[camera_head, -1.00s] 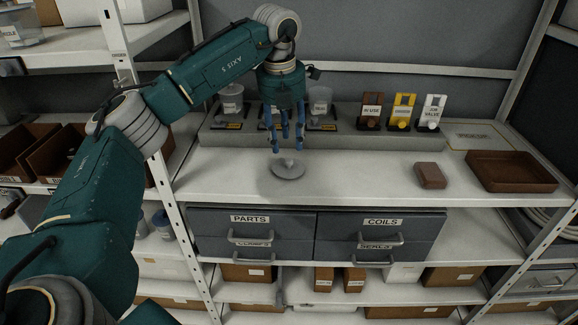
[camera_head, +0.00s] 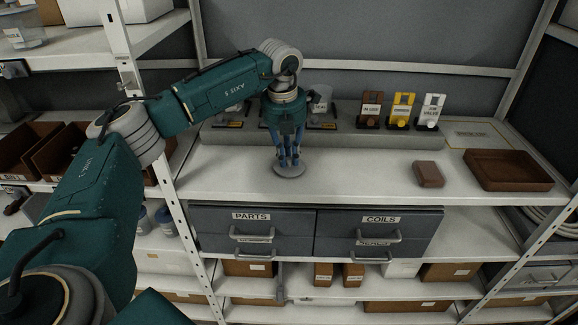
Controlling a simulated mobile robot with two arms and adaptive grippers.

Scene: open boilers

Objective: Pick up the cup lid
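The cup lid (camera_head: 289,173) is a round grey disc lying flat on the white shelf top, near the middle of the head view. My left gripper (camera_head: 289,163) reaches down over it from above. Its blue fingers are drawn close together around the lid's small centre knob, which they hide. The fingers look shut on the knob, and the lid still appears to rest on the shelf. My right gripper is out of view.
Behind the gripper is a raised grey ledge with a clear cup (camera_head: 320,100) and brown, yellow (camera_head: 402,108) and white tagged stands. A brown block (camera_head: 429,174) and a brown tray (camera_head: 508,171) are to the right. The shelf between lid and block is clear.

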